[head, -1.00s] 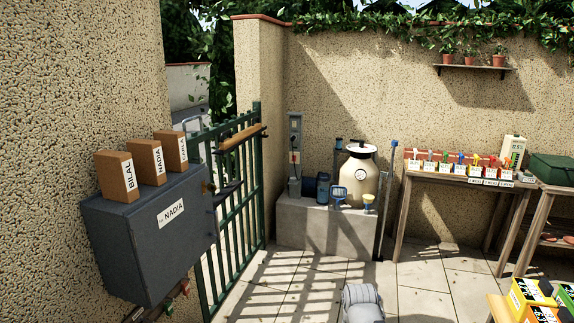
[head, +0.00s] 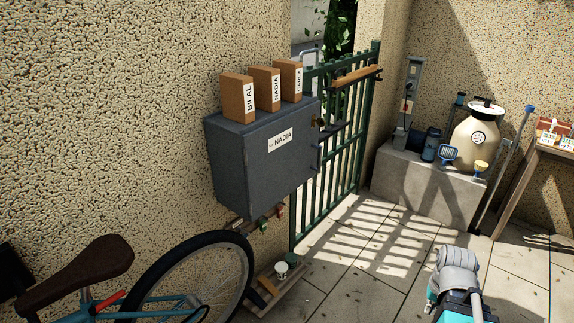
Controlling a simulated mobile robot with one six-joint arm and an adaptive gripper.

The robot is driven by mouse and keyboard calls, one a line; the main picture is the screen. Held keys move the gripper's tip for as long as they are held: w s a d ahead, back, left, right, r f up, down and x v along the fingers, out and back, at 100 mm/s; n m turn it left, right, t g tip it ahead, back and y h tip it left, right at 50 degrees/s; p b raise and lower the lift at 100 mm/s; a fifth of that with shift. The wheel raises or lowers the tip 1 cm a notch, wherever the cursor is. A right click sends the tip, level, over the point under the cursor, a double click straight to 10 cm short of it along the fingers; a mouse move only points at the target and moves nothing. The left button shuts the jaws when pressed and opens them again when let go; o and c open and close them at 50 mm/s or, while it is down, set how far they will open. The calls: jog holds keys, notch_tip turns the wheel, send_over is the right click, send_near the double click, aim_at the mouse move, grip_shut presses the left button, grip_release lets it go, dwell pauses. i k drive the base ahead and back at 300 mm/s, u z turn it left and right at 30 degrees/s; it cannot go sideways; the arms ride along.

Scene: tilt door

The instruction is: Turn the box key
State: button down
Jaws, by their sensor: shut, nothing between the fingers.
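The dark grey metal box (head: 240,170) is fixed to the stucco wall, with a white label reading NADIA (head: 280,140) on its long side. On its right edge I see a small brass-coloured piece (head: 317,122) and a dark rod-like piece (head: 314,166); I cannot tell whether either is the key or lock. Several small tagged items (head: 265,223) hang under the box, too small to identify. My gripper is not in view; only a grey and teal part of my own arm shows at the lower right.
Three brown boxes labelled BILAL (head: 237,96), NADIA (head: 267,88) and CARLA (head: 291,80) stand on the metal box. A bicycle (head: 190,275) stands at lower left. A green gate (head: 335,150) is behind the box. Paved floor (head: 370,270) is clear at centre.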

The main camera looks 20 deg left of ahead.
aim_at(321, 122)
jog(key=z, duration=0.2)
jog(key=i, duration=1.25)
jog(key=u, duration=0.4)
